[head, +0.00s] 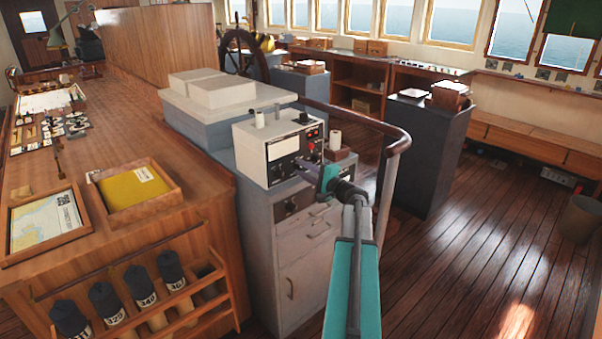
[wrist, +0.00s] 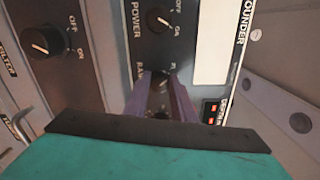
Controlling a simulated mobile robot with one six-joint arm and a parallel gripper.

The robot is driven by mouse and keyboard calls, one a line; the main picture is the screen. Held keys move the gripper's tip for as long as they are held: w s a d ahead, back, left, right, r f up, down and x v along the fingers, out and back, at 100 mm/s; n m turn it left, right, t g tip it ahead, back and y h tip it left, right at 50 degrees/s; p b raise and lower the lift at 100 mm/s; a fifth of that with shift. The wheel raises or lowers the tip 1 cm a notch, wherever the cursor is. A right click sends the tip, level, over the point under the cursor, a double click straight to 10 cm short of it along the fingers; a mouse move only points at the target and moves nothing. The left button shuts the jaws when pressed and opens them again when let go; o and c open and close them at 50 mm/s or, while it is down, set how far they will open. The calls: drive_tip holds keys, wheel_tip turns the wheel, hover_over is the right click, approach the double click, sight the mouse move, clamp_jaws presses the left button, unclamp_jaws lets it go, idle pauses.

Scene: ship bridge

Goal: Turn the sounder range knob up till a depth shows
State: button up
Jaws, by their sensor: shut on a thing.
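The sounder (head: 262,146) is a white box with a dark control strip, standing on a grey cabinet. In the wrist view its panel shows a pale face (wrist: 213,45) with no readable depth figure. A black power knob (wrist: 158,18) has its white mark towards ON. Below it is the range knob (wrist: 160,86), mostly hidden between my fingers, so its setting cannot be read. My gripper (wrist: 161,98) is shut on the range knob. In the head view my gripper (head: 327,176) reaches the front of the sounder.
A second black OFF/ON knob (wrist: 40,42) is on the panel to the left. Small red lights (wrist: 212,113) glow at the sounder's right. A curved handrail (head: 368,122) runs close behind my arm.

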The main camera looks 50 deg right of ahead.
drive_tip(key=m, duration=0.4)
drive_tip(key=shift+d+r, duration=0.1)
drive_tip(key=shift+d, duration=0.2)
drive_tip(key=shift+m, duration=1.5)
drive_tip(key=o, duration=1.1)
drive_tip(key=shift+f, duration=0.25)
drive_tip(key=shift+c, duration=0.2)
drive_tip(key=shift+r, duration=0.1)
drive_tip(key=shift+a, duration=0.1)
drive_tip(key=s+a+b, duration=0.1)
drive_tip(key=s+b, duration=0.2)
drive_tip(key=s, duration=1)
drive_tip(key=shift+s, duration=0.4)
